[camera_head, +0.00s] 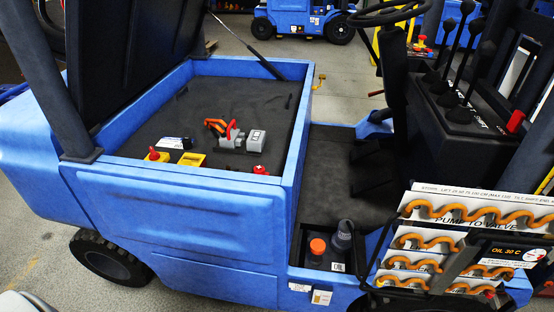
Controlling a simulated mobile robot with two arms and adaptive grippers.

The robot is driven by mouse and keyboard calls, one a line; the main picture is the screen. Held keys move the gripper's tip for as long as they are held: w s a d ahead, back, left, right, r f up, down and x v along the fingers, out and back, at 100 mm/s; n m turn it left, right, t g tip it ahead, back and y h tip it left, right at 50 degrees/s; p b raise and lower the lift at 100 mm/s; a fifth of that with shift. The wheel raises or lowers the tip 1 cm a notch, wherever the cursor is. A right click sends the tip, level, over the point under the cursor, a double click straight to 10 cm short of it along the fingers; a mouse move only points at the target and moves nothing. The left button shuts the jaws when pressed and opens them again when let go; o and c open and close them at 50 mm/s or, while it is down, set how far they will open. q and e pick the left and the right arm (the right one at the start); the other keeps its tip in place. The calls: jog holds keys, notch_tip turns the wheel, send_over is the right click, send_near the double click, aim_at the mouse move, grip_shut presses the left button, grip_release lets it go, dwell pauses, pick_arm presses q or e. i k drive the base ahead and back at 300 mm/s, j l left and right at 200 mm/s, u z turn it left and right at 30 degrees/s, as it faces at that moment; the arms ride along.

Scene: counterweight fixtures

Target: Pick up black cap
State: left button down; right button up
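A dark, near-black cap-like piece (342,235) stands upright in the small black recess at the front of the blue forklift's floor, right of an orange cap (317,246). It is the likeliest black cap, but it is small and I cannot make out its exact shape. A small white label (338,266) sits just below it. Neither of my grippers shows in the head view.
The blue forklift's open bay (220,95) holds a grey-and-red part (243,138), yellow pieces (191,160) and red knobs. The raised dark cover (135,60) stands at left. A panel with orange wavy hoses (470,215) stands close right of the recess. Black levers (465,60) rise behind.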

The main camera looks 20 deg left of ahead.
aim_at(186, 141)
jog(key=u, duration=1.4)
jog(key=i+l, duration=0.1)
jog(key=l, duration=0.3)
jog(key=i+l, duration=0.15)
jog(key=l, duration=0.2)
jog(key=u, duration=0.05)
